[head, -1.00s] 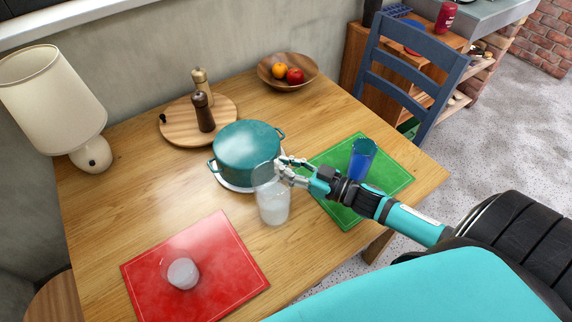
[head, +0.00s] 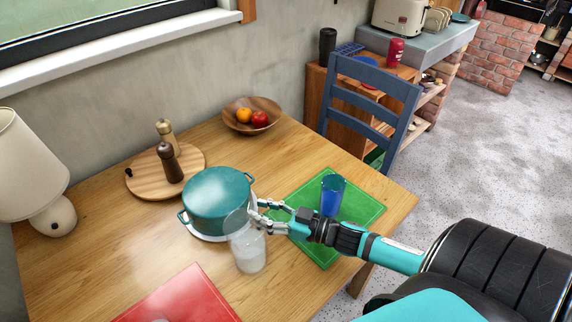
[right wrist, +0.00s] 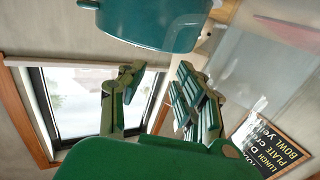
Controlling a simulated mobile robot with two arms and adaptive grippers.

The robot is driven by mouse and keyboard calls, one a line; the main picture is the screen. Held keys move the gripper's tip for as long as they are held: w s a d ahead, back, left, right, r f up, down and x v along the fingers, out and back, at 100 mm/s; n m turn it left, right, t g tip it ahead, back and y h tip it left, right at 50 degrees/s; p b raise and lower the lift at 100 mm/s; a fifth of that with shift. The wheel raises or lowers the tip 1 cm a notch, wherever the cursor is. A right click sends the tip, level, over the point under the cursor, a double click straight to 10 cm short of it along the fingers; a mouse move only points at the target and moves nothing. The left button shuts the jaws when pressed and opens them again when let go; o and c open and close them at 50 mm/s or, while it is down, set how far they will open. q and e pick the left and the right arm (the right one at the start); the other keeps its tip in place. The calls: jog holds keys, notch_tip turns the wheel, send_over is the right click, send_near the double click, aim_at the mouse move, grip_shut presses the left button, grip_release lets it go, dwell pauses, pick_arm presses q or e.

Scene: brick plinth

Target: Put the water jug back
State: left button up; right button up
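The clear water jug (head: 250,254) stands upright on the wooden table, in front of the teal pot, with pale contents in its lower part. My right gripper (head: 263,212) is at the jug's upper right side, close to its rim. In the right wrist view my right gripper (right wrist: 158,92) has its fingers apart, with a gap between them and nothing clearly held. A faint see-through shape at the right of that view looks like the jug (right wrist: 262,75). Whether a finger touches the jug, I cannot tell. My left gripper is not in view.
The teal pot (head: 216,202) is close behind the jug. A blue glass (head: 332,196) stands on the green mat (head: 362,207). A red mat (head: 190,298) lies in front. A round board (head: 140,183) with two mills, a fruit bowl (head: 232,118) and a lamp (head: 28,165) are farther back.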

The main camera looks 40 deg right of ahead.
jog(key=v, duration=1)
jog(key=shift+s+d+b, duration=0.15)
jog(key=shift+s+b, duration=0.1)
jog(key=shift+b, duration=0.05)
